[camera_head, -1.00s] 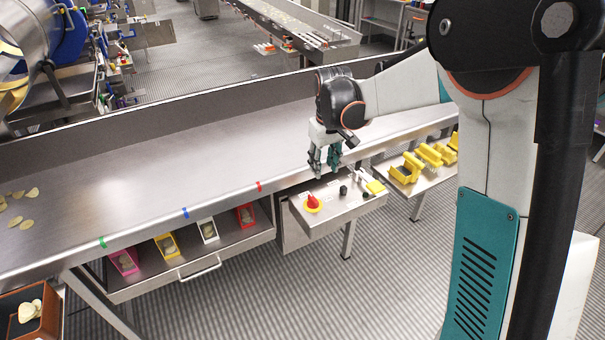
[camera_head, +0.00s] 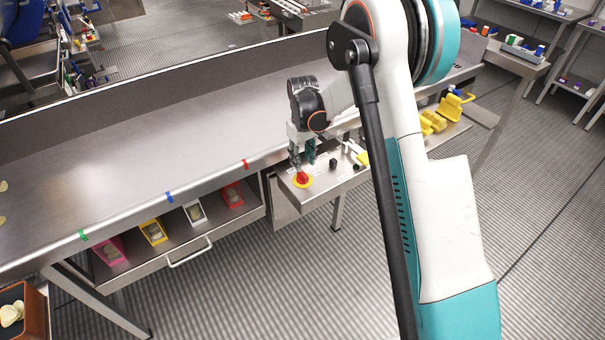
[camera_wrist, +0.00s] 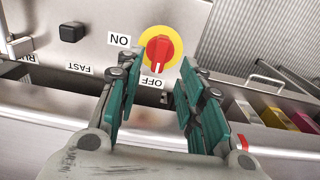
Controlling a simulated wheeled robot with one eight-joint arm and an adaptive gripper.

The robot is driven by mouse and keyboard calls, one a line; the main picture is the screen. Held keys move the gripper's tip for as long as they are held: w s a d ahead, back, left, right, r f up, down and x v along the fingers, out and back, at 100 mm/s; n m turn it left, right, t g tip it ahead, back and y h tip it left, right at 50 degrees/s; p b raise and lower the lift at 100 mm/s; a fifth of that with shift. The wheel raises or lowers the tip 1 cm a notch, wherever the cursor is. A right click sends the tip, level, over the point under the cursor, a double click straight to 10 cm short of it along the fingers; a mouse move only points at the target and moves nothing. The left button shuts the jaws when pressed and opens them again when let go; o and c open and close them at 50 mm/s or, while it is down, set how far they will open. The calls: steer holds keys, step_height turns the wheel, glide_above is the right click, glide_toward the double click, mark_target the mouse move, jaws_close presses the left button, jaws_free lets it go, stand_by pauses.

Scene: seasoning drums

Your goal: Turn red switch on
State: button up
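The red switch (camera_wrist: 159,50) sits on a round yellow plate (camera_wrist: 174,36) on a metal panel in the wrist view. The white mark on its handle points toward the OFF label (camera_wrist: 152,82). The ON label (camera_wrist: 120,40) is to the left of the switch. In the head view the red switch (camera_head: 302,177) is near the panel's left end. My gripper (camera_wrist: 158,85) is open, with teal finger pads apart. Its fingertips are close to the switch, and I cannot tell whether they touch it. In the head view my gripper (camera_head: 303,160) hangs just above the switch.
Black knobs, one in the wrist view (camera_wrist: 72,32), share the metal panel (camera_head: 325,182). A long metal trough (camera_head: 150,160) runs behind it. Colored bins, including a red one (camera_head: 232,195), sit on a shelf to the left. Yellow scoops (camera_head: 433,121) lie to the right.

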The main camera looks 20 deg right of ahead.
mark_target(303, 173)
step_height(303, 173, down, 6)
steer(key=shift+f+b, duration=0.1)
steer(key=shift+b, duration=0.55)
jaws_close()
